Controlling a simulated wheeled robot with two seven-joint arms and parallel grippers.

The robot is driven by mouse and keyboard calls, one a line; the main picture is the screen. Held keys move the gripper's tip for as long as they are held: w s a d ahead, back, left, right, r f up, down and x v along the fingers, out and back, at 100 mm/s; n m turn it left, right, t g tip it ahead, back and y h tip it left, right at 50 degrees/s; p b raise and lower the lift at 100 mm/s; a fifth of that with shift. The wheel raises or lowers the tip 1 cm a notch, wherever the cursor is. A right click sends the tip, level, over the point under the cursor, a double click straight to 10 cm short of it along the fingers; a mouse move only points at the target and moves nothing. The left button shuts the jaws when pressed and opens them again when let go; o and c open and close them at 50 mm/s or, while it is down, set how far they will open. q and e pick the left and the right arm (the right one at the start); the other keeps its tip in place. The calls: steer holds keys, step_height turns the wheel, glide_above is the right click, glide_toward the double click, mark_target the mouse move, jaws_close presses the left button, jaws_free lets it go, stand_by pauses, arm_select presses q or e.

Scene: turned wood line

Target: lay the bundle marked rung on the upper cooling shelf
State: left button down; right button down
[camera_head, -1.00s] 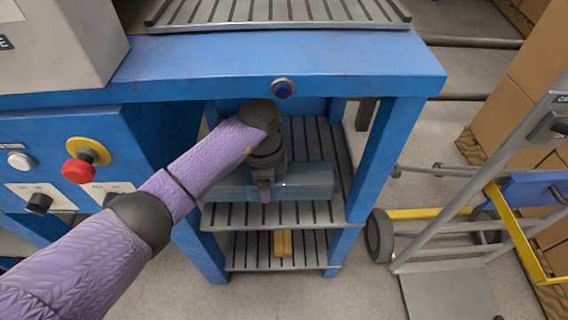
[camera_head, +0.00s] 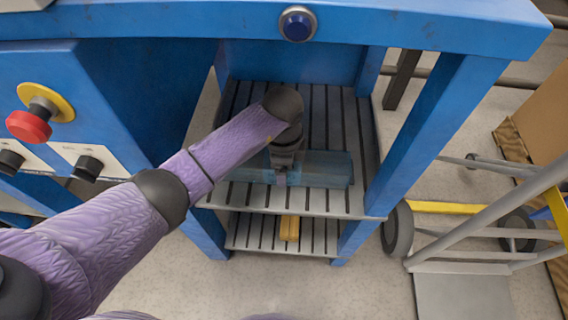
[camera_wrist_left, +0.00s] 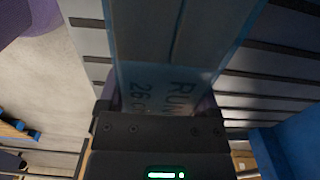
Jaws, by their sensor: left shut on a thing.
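A bundle in translucent blue wrap (camera_head: 330,169) lies crosswise at the upper slatted shelf (camera_head: 352,115) of the blue stand, behind the shelf's front edge. My left gripper (camera_head: 281,178) points down and is shut on its middle. In the left wrist view the bundle (camera_wrist_left: 170,45) runs away from the jaws. Its label (camera_wrist_left: 165,88) shows "RUN" and "26", partly hidden by the gripper. I cannot tell whether the bundle touches the slats. My right gripper is not in view.
A lower slatted shelf (camera_head: 259,233) holds a yellow block (camera_head: 289,228). Blue posts (camera_head: 425,130) flank the shelves, and a blue beam (camera_head: 400,25) crosses above my arm. A red stop button (camera_head: 30,125) is at left. A hand truck (camera_head: 480,235) stands at right.

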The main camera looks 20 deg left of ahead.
arm_select(q)
steer(key=shift+f, duration=0.1)
jaws_free()
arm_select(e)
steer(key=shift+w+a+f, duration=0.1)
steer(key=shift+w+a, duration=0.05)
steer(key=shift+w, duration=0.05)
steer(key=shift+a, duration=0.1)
arm_select(q)
steer(key=shift+r, duration=0.45)
step_height(320, 180, up, 12)
steer(key=p, duration=0.8)
steer(key=shift+f, duration=0.25)
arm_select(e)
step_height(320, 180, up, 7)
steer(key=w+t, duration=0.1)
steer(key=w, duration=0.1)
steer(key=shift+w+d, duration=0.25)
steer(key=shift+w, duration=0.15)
